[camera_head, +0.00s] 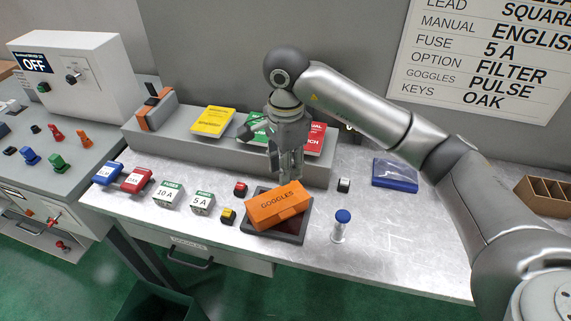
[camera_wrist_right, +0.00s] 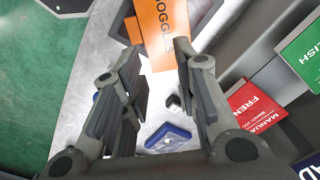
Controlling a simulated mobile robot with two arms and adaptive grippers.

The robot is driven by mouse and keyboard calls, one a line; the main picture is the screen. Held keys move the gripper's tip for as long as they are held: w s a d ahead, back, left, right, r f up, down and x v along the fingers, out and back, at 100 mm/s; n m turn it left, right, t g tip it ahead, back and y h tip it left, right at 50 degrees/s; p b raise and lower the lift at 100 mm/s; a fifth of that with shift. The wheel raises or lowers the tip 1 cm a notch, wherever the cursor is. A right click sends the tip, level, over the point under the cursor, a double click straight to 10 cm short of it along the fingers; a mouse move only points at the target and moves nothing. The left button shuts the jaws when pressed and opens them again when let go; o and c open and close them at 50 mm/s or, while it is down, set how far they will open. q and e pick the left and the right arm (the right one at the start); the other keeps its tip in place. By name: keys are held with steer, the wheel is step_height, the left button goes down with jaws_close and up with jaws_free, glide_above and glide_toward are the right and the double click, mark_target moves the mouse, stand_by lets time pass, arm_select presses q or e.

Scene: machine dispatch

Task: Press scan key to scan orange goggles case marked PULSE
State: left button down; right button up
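An orange goggles case (camera_head: 277,206) lettered GOGGLES lies tilted on a dark square pad (camera_head: 290,236) on the bench; no PULSE mark is legible on it. It also shows at the top of the right wrist view (camera_wrist_right: 160,30). My right gripper (camera_head: 290,178) points down just behind and above the case. In the wrist view its fingers (camera_wrist_right: 158,85) are apart with nothing held. Small keys stand around the pad: a red one (camera_head: 240,188), a yellow one (camera_head: 228,215) and a white-and-black one (camera_head: 344,184). Which is the scan key cannot be read. My left gripper is out of view.
A blue-topped cylinder (camera_head: 341,226) stands right of the pad. A blue bagged item (camera_head: 395,174) lies further right. Fuse boxes (camera_head: 167,194) and two small cases lie left. Manuals (camera_head: 212,121) rest on the raised ledge behind. The bench's front right is clear.

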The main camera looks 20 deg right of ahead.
jaws_close()
stand_by(1.1)
